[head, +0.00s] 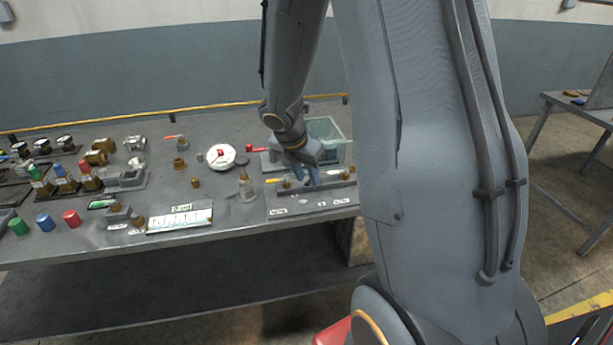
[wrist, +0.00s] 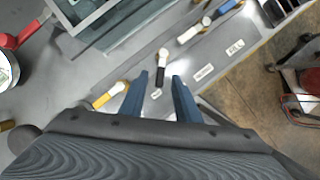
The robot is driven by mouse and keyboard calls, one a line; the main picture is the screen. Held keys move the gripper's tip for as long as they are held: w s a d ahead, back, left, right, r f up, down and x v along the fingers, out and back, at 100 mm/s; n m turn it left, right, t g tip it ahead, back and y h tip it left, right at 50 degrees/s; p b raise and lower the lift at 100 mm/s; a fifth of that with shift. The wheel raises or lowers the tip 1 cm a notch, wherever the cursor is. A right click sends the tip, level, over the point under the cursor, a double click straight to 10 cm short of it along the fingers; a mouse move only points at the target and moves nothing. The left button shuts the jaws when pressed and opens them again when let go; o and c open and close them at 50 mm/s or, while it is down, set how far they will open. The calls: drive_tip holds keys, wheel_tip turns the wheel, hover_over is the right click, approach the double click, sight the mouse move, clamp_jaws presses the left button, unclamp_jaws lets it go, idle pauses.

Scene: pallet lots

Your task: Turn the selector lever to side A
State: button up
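My gripper (wrist: 161,78) is open, with two blue fingers pointing down at the grey lever panel (wrist: 215,58). A black-handled lever (wrist: 160,74) with a pale pivot shows between the fingertips; I cannot tell whether they touch it. A yellow lever (wrist: 108,95) lies left of the fingers. A white lever (wrist: 190,33) and a blue lever (wrist: 228,7) lie beyond, to the upper right. Which lever is the selector cannot be read from the small labels. In the head view my gripper (head: 308,176) is over the panel, beside the yellow lever (head: 272,181), and hides part of it.
A clear-walled tank (head: 340,150) stands behind my gripper. A red-handled lever (head: 256,149) and a white round dial (head: 221,156) are left of it. A glass bottle (head: 246,188) stands close left of the panel. Coloured cylinders and brass fittings crowd the bench's left side.

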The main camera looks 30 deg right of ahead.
clamp_jaws()
drive_tip(key=shift+w+m, duration=0.1)
drive_tip(key=shift+m, duration=0.2)
drive_tip(key=w+m, duration=0.1)
drive_tip(key=m+g+p, duration=0.1)
drive_tip(key=m, duration=0.1)
drive_tip(key=shift+w+a+g+h+p, duration=0.3)
drive_tip(key=shift+w+h, duration=0.05)
drive_tip(key=shift+h, duration=0.05)
drive_tip(key=shift+w+d+m+g, duration=0.1)
drive_tip(key=shift+w+m+g, duration=0.4)
drive_tip(key=shift+m, duration=0.85)
drive_tip(key=shift+w+m+g, duration=0.4)
drive_tip(key=shift+w+m, duration=0.2)
drive_tip(key=shift+m, duration=0.75)
unclamp_jaws()
